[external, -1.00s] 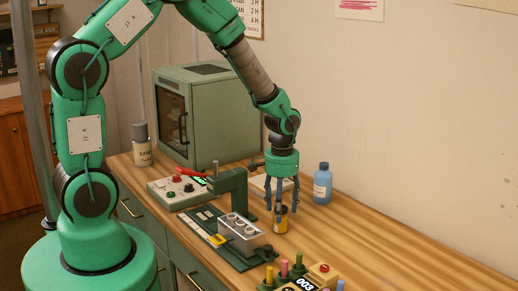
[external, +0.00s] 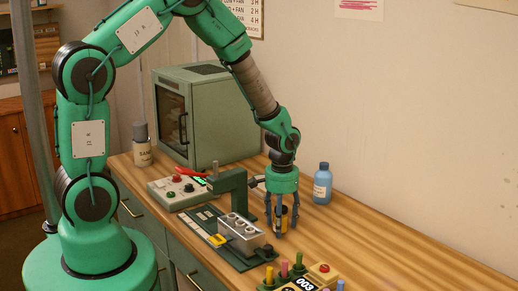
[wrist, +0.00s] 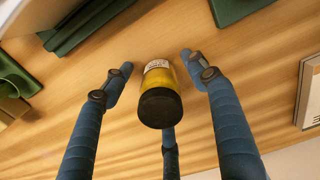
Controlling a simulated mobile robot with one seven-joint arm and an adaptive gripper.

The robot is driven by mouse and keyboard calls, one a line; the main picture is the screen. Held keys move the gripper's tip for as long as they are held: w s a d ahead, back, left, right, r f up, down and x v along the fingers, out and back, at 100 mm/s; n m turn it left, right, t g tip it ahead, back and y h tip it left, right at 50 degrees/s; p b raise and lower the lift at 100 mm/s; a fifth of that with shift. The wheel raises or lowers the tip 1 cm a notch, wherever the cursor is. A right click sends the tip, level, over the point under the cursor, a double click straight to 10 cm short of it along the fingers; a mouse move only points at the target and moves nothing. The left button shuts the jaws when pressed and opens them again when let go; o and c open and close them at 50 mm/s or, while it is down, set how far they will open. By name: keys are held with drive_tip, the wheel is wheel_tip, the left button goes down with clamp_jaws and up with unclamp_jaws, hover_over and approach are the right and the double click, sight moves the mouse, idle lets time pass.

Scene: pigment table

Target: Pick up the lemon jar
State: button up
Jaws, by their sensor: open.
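The lemon jar (wrist: 160,92) is a small yellow jar with a black lid and a pale label. It stands on the wooden table in the wrist view, between my spread fingers. In the external view the jar (external: 282,218) shows partly behind the fingers. My gripper (external: 281,228) points down over the jar, its blue fingers open around it. In the wrist view the gripper (wrist: 158,100) has fingers to the left, to the right and below the jar, with gaps at left and right. I cannot tell whether the lower finger touches it.
A grey metal block with holes (external: 242,235) and a green stand (external: 232,183) are close on the left. A blue bottle (external: 322,184) stands to the right. Coloured pegs and a numbered display (external: 300,284) are in front. The table at right is clear.

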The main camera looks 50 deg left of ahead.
drive_tip(key=shift+c, duration=0.5)
drive_tip(key=c, duration=1.2)
drive_tip(key=shift+r, duration=0.15)
wheel_tip(320, 180, up, 10)
drive_tip(key=shift+f+p, duration=0.1)
drive_tip(key=shift+p, duration=0.7)
